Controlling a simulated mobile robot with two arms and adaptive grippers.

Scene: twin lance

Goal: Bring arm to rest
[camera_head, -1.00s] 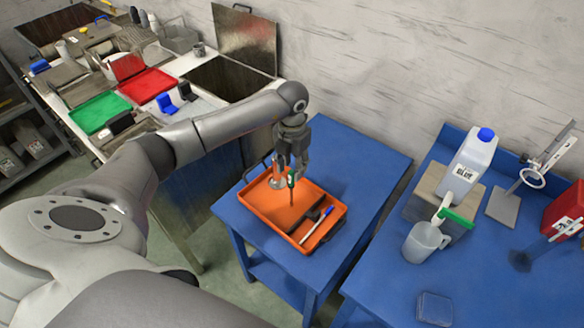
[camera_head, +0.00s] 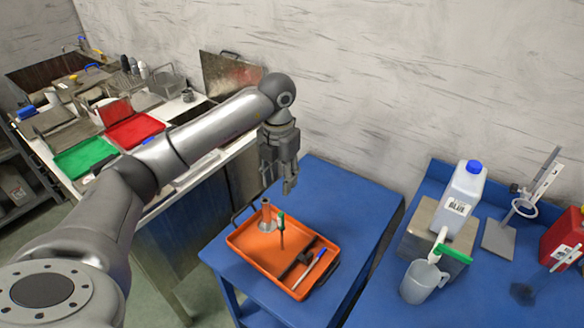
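My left arm comes in from the left, and its gripper (camera_head: 280,184) hangs pointing down above the back of the orange tray (camera_head: 249,257). Its fingers look apart, with nothing seen between them, and it is clear of the things below. My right gripper is not in view.
The blue table (camera_head: 345,205) is bare behind and right of the tray. A second blue table holds a white jug (camera_head: 463,198) with a blue cap, a clear pitcher (camera_head: 421,281) and a stand. A cluttered bench with a red tray (camera_head: 135,130) and a green tray (camera_head: 85,158) stands left.

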